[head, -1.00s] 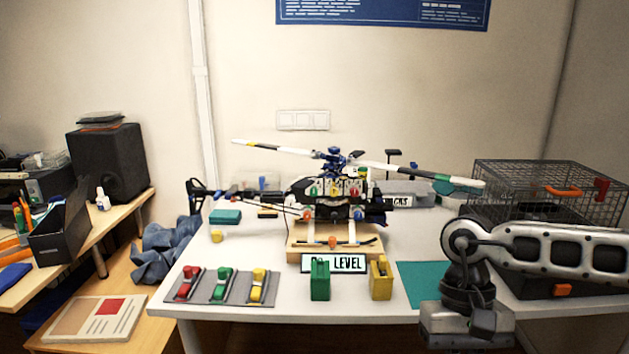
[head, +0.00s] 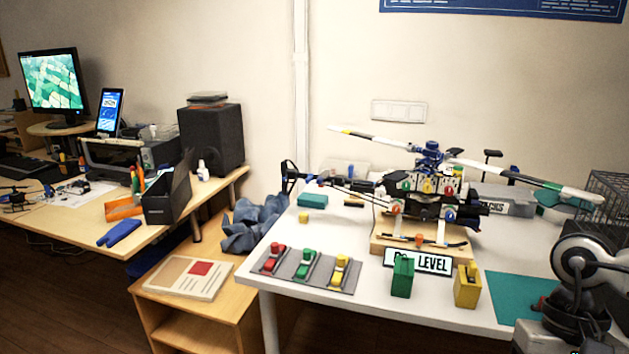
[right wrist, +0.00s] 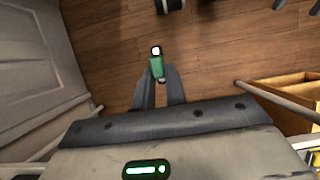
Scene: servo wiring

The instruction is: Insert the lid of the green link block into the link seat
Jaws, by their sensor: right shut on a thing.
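My right gripper (right wrist: 157,85) is shut on a small green piece (right wrist: 156,66) with a whitish end. The right wrist view shows it above the wooden floor, clear of any seat. In the head view only my right wrist shows at the lower right; the fingertips are out of frame. A green block (head: 402,277) stands upright at the table's front edge, left of a yellow block (head: 467,286). Another green piece (head: 307,264) lies on a grey tray (head: 346,284) between a red and a yellow one. I cannot tell which part is the link seat. My left gripper is not in view.
A model helicopter (head: 430,200) stands on a wooden base behind a "LEVEL" sign (head: 433,265). A teal mat (head: 512,296) lies at the table's right, beside my right wrist. A wire cage (head: 610,190) is at the far right. A side desk (head: 150,240) is on the left.

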